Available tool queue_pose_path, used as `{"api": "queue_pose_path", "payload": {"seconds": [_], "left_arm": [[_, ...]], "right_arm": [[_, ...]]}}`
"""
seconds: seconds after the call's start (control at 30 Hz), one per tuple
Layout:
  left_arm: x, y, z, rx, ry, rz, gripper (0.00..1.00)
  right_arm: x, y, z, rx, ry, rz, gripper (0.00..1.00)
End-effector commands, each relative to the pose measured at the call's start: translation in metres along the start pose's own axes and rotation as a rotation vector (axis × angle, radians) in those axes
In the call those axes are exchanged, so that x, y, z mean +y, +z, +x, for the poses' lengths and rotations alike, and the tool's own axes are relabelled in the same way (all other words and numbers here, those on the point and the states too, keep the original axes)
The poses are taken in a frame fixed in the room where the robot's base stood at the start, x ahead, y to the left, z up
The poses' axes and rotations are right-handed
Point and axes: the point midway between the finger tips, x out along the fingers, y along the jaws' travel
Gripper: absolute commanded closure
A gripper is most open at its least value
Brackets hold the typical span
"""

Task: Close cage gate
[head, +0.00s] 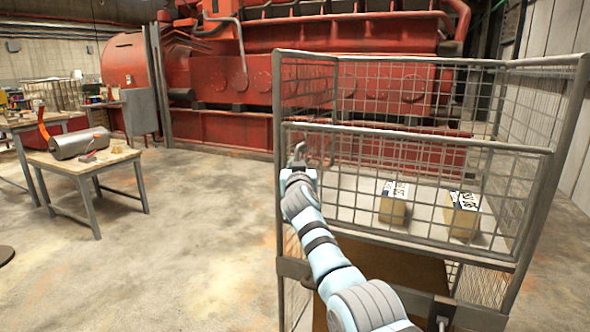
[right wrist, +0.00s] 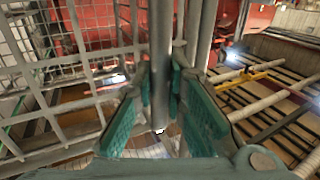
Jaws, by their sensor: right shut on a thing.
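The wire-mesh cage (head: 570,120) stands at the right in the head view, its grey tubular frame holding mesh walls. The front mesh panel, which looks like the gate (head: 420,137), spans between the cage's front uprights. I cannot tell whether a small gap remains at its edge. My right gripper (head: 298,158) is at the panel's left end, by the left upright. In the right wrist view, the green-padded fingers of this gripper (right wrist: 165,105) are shut on a grey vertical bar (right wrist: 160,50), which looks like part of the gate frame. My left gripper is out of view.
Two boxes, one (head: 394,203) left of the other (head: 462,214), sit inside the cage. A large red engine (head: 225,75) stands behind. A workbench (head: 85,165) with a metal cylinder (head: 80,143) is at the left. The concrete floor between bench and cage is clear.

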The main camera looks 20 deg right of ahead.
Motion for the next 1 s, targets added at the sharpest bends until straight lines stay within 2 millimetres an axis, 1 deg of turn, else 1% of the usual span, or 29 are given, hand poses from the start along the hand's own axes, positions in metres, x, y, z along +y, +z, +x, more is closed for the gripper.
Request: {"api": "queue_pose_path", "payload": {"seconds": [0.07,0.1,0.17,0.2,0.43,0.53,0.67,0.77,0.83,0.97,1.0], "left_arm": [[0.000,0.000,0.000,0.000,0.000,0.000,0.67],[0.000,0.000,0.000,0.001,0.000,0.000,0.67],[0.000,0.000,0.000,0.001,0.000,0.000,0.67],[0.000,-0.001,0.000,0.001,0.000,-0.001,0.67],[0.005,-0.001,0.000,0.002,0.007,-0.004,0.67],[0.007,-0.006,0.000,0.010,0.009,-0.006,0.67],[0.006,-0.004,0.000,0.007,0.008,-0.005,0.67],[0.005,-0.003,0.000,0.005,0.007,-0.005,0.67],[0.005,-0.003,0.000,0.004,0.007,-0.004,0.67],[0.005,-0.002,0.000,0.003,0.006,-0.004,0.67],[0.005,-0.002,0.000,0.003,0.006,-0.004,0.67]], "right_arm": [[0.002,0.004,0.000,-0.007,0.004,-0.002,1.00],[0.002,0.004,0.000,-0.007,0.004,-0.002,0.83],[0.002,0.003,0.000,-0.006,0.004,-0.001,0.74],[0.002,0.003,0.000,-0.005,0.003,-0.001,0.67],[0.000,0.001,0.000,-0.001,0.000,-0.001,0.67],[0.000,0.001,-0.001,0.000,0.000,0.000,0.67],[0.000,0.000,-0.007,0.003,0.005,0.002,0.67],[0.000,0.000,-0.019,0.005,0.005,0.004,0.67],[0.000,0.001,-0.032,0.003,-0.002,0.003,0.67],[0.000,0.002,-0.063,-0.001,-0.003,0.001,0.67],[-0.001,0.002,-0.073,-0.001,-0.002,0.001,0.67]]}}
